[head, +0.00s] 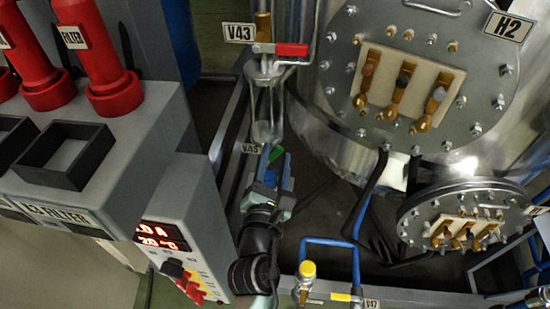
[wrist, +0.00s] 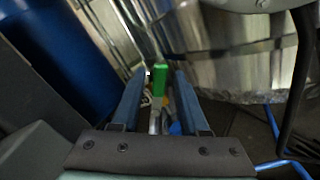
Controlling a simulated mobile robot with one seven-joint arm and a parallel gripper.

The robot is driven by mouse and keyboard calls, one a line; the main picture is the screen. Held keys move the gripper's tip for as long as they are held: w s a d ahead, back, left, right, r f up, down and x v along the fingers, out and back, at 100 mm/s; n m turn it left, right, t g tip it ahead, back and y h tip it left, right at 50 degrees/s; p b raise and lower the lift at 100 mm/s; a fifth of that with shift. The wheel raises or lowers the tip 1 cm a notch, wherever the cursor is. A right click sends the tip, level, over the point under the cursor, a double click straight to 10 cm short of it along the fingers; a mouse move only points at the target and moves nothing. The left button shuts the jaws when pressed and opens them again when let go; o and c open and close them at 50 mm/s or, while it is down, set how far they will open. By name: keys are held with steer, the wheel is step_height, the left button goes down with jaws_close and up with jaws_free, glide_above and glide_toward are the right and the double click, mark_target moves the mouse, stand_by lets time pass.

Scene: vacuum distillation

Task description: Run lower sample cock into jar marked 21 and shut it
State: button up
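A small green handle (wrist: 160,80) shows upright between my fingers in the wrist view, on a pale metal stem. In the head view the green part (head: 275,156) sits beside the label V45 (head: 251,148), under a clear glass vessel (head: 266,105). My gripper (head: 279,164) is at the green part and hides what lies below it. In the wrist view its two blue fingers are spread, with gaps on both sides of the green handle. I cannot make out a jar marked 21.
A red-handled valve marked V43 (head: 291,50) is above the glass vessel. The large steel vessel H2 (head: 456,100) stands close on the right. A grey filter console (head: 150,135) is on the left. Blue pipes and a yellow-capped valve (head: 307,270) are low in front.

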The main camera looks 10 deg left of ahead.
jaws_close()
stand_by(1.2)
